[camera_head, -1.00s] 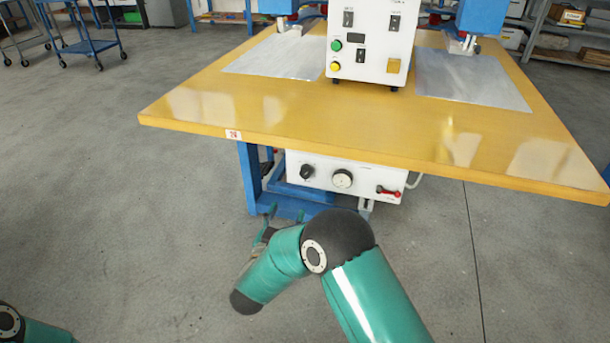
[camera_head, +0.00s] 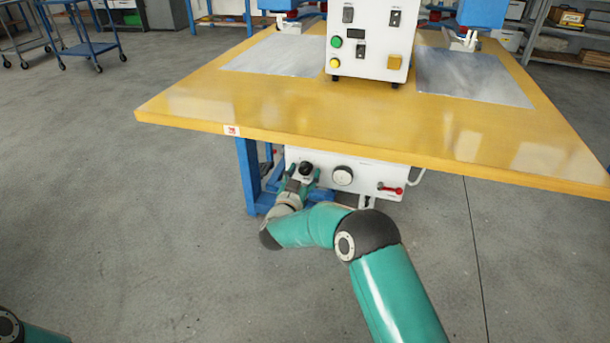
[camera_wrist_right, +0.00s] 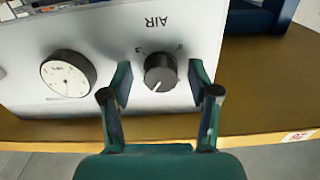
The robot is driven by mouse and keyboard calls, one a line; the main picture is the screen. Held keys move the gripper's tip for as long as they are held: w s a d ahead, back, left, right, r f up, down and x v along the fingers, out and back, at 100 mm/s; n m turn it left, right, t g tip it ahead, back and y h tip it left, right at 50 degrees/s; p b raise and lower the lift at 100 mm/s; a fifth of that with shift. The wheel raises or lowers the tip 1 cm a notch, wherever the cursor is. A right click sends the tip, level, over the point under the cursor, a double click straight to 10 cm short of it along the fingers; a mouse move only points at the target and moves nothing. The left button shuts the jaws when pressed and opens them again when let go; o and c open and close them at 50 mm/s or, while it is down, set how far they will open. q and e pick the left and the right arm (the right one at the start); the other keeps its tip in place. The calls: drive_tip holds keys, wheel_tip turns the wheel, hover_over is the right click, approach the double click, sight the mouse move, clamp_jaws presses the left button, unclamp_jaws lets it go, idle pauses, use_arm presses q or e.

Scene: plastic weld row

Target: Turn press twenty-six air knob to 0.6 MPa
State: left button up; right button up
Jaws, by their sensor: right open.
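The black air knob (camera_head: 306,168) sits at the left of the white panel (camera_head: 375,173) under the yellow table. In the right wrist view the air knob (camera_wrist_right: 160,72) has a pale pointer mark, and the word AIR appears upside down. My right gripper (camera_head: 304,174) is open, with one finger on each side of the knob. In the right wrist view the right gripper (camera_wrist_right: 160,85) shows small gaps beside the knob. The round gauge (camera_head: 342,175) is right of the knob; in the wrist view the gauge (camera_wrist_right: 68,75) is too small to read. My left gripper is out of view.
The yellow table top (camera_head: 300,115) overhangs the panel, with a number label (camera_head: 232,130) on its front edge. A red lever (camera_head: 390,189) is at the panel's right. A blue leg (camera_head: 248,175) stands left of the knob. Open floor lies in front.

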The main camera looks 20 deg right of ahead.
drive_tip(key=c, duration=1.2)
drive_tip(key=shift+o, duration=0.2)
drive_tip(key=shift+f+m+b, duration=0.15)
drive_tip(key=shift+m+b, duration=0.35)
drive_tip(key=shift+b, duration=0.1)
drive_tip(key=shift+m, duration=0.3)
drive_tip(key=o, duration=1.2)
drive_tip(key=shift+c, duration=0.2)
